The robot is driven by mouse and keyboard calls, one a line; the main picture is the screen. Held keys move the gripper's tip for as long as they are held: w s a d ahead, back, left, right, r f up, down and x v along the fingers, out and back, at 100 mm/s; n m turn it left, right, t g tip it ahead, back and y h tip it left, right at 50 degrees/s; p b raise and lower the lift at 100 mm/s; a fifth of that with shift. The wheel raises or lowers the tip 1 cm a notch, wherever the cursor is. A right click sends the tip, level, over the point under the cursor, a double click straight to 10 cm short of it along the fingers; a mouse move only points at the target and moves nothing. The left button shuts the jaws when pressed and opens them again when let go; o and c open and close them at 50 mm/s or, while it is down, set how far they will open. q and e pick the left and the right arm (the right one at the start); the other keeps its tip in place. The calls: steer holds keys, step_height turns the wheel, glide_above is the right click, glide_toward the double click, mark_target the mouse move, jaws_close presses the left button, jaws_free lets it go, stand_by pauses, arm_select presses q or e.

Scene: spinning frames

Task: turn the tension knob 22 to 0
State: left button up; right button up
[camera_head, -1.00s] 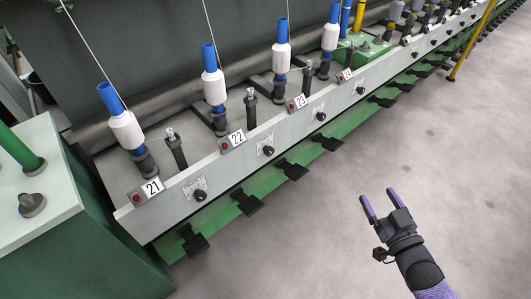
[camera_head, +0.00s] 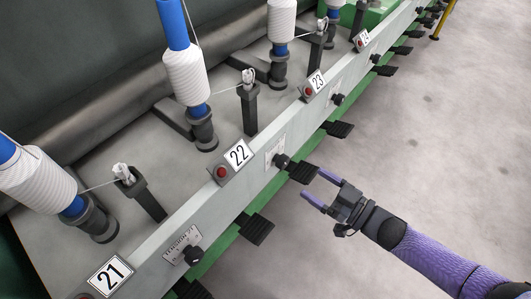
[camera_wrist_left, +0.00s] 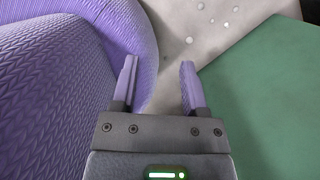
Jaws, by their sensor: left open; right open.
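The number 22 plate (camera_head: 238,155) sits on the pale machine rail. The dark tension knob 22 (camera_head: 281,161) is on the rail's front face just right of it, beside a small white scale plate (camera_head: 275,149). Its pointer setting is too small to read. My right gripper (camera_head: 312,183) is open and empty, apart from the knob, to its lower right in the picture, with its purple fingers pointing toward the rail. My left gripper (camera_wrist_left: 159,65) is open and empty in the left wrist view and is not in the head view.
Neighbouring knobs, the one by 21 (camera_head: 193,254) and the one by 23 (camera_head: 338,99), lie along the same rail. Black pedals (camera_head: 257,229) stick out below it, one close to the right gripper. Bobbins (camera_head: 185,77) stand above. Grey floor (camera_head: 440,160) is clear at right.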

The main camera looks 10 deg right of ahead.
mark_target(286, 165)
steer(key=b+x, duration=0.3)
steer(key=x, duration=0.5)
steer(key=shift+a, duration=0.1)
steer(key=shift+w+a+r, duration=0.1)
steer(key=shift+w+a, duration=0.1)
steer(key=shift+w, duration=0.05)
steer(key=shift+c, duration=0.5)
steer(key=c, duration=0.5)
jaws_close()
arm_select(q)
steer(key=s+f, duration=0.2)
steer(key=shift+d+f, duration=0.2)
steer(key=shift+f, duration=0.2)
